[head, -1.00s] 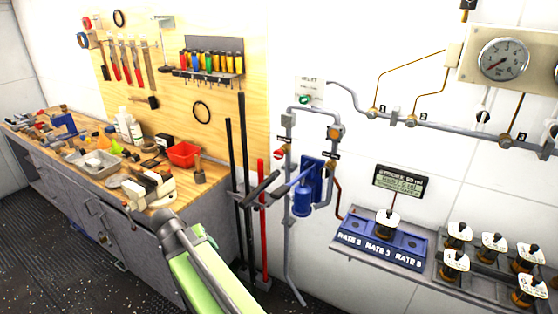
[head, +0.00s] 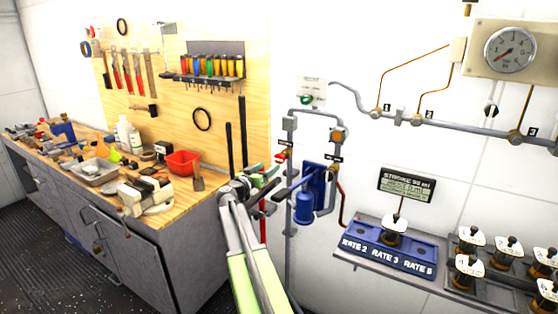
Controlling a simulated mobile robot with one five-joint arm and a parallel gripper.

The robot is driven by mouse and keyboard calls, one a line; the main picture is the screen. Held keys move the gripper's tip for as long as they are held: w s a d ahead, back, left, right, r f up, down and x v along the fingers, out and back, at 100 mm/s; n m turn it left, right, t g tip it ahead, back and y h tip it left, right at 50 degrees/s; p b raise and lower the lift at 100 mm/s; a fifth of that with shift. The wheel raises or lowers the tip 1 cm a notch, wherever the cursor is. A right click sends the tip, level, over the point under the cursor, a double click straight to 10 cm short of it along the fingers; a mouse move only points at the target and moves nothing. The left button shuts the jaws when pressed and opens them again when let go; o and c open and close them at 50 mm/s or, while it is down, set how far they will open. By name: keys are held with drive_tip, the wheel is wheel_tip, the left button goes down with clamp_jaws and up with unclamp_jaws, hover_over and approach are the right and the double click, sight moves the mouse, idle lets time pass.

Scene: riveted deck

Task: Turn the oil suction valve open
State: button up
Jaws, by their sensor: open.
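A blue hand pump (head: 306,205) is fixed to pipework on the white wall. A small valve with a red handle (head: 281,157) sits on the left pipe, beside a dark label too small to read. A brass-coloured fitting (head: 338,136) is on the right pipe, near another dark label (head: 334,159). I cannot tell from the labels which one is the oil suction valve. My gripper (head: 268,178) is open and empty, just below and left of the red handle and left of the pump. It appears apart from the handle, though the depth is hard to judge.
Dark upright rods (head: 243,135) stand behind my arm. A shelf with a blue rate panel (head: 385,247) and several bottles juts out at the right.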

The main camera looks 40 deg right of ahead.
sight(278, 159)
drive_tip(key=x, duration=1)
drive_tip(key=shift+w+d, duration=0.1)
drive_tip(key=shift+d, duration=0.3)
